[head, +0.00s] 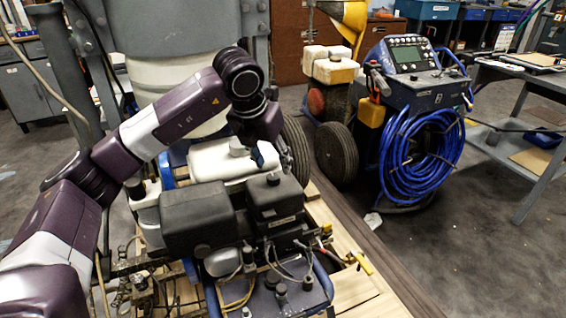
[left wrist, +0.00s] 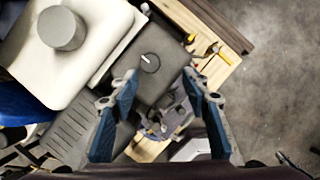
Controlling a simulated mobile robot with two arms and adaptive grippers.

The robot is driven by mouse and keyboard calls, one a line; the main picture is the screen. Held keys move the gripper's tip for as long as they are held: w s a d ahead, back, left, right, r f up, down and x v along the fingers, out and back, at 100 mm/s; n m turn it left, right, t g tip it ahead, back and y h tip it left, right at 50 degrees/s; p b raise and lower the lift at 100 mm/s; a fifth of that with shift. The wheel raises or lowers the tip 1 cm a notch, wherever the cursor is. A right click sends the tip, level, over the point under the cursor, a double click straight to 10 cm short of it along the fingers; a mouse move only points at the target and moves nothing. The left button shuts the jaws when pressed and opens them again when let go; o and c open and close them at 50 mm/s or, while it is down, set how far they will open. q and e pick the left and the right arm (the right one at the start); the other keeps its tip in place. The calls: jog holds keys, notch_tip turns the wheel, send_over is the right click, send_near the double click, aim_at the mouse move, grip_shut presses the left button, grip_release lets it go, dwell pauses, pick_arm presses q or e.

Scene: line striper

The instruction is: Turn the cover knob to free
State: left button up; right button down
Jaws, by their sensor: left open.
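The cover knob (left wrist: 149,63) is a small round dark knob with a white mark, on top of a black box-shaped cover (left wrist: 165,50). In the left wrist view its white mark lies at a slant. In the head view the knob (head: 272,178) stands on the black cover (head: 278,198) at the right of the engine. My left gripper (left wrist: 160,78) is open and empty, its blue finger pads on either side of the cover's image, with the knob just beyond the tips. In the head view the gripper (head: 257,155) is above and behind the knob, partly hidden by my wrist. My right gripper is not in view.
A white tank (head: 215,160) with a grey cap (left wrist: 62,28) stands beside the cover. A larger black housing (head: 195,220) is to the left. Cables and a yellow-ended lever (head: 362,264) are in front. A blue hose coil (head: 420,150) hangs on a machine at right.

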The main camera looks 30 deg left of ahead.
aim_at(273, 177)
pick_arm(q)
jog(key=shift+w+a+f+y, duration=0.15)
jog(key=shift+a+y, duration=0.15)
jog(key=shift+a, duration=0.45)
jog(key=b+x, duration=0.1)
jog(key=x, duration=0.5)
jog(key=shift+d+f, duration=0.1)
jog(key=shift+f, duration=0.15)
jog(key=shift+c, duration=0.5)
jog(key=c, duration=1.1)
